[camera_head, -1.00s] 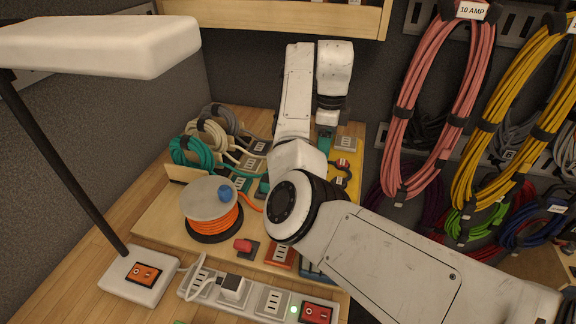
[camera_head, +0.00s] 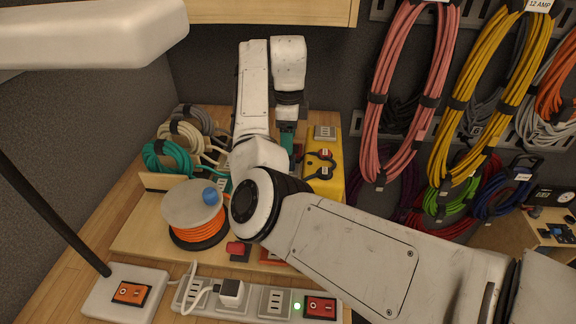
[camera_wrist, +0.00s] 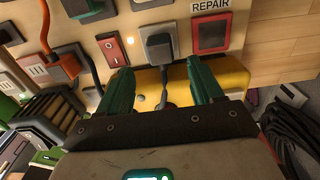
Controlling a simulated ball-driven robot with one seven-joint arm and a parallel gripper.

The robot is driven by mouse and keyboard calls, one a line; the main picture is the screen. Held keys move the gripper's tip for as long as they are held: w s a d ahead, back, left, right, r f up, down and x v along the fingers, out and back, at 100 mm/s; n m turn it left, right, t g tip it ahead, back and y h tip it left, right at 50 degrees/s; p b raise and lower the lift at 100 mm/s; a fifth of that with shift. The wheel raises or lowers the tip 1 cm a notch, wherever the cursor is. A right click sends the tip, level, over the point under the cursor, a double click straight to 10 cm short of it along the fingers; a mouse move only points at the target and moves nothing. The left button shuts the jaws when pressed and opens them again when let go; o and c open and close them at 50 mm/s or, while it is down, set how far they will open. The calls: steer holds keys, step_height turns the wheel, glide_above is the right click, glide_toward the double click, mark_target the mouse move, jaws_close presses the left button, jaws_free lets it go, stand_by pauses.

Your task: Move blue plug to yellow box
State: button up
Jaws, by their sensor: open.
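The yellow box (camera_head: 338,180) stands at the back right of the bench, with a socket and dark looped cord on top. It also shows in the wrist view (camera_wrist: 234,82), beyond my fingertips. My gripper (camera_head: 287,138) points down just left of the box, partly hidden by my arm. In the wrist view, my gripper's (camera_wrist: 159,68) green fingers are open, with a dark plug (camera_wrist: 158,44) seated in a panel ahead between them. It looks dark grey; I cannot tell if it is the blue plug. No clearly blue plug shows; a blue knob (camera_head: 210,196) tops the orange cord reel.
A power strip (camera_head: 252,302) with a white plug and a lamp base (camera_head: 126,293) lie in front. The orange reel (camera_head: 196,228) stands left of my arm. Teal cord (camera_head: 166,160) and other coils lie behind it. Pink cords (camera_head: 412,85) hang on the wall.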

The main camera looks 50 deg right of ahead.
mark_target(289, 157)
step_height(289, 157, down, 4)
steer(key=b, duration=0.3)
steer(key=shift+f, duration=1.75)
steer(key=shift+p, duration=0.55)
steer(key=shift+c, duration=0.4)
jaws_close()
steer(key=shift+r, duration=0.15)
steer(key=shift+r+p, duration=2.75)
steer(key=shift+r, duration=0.1)
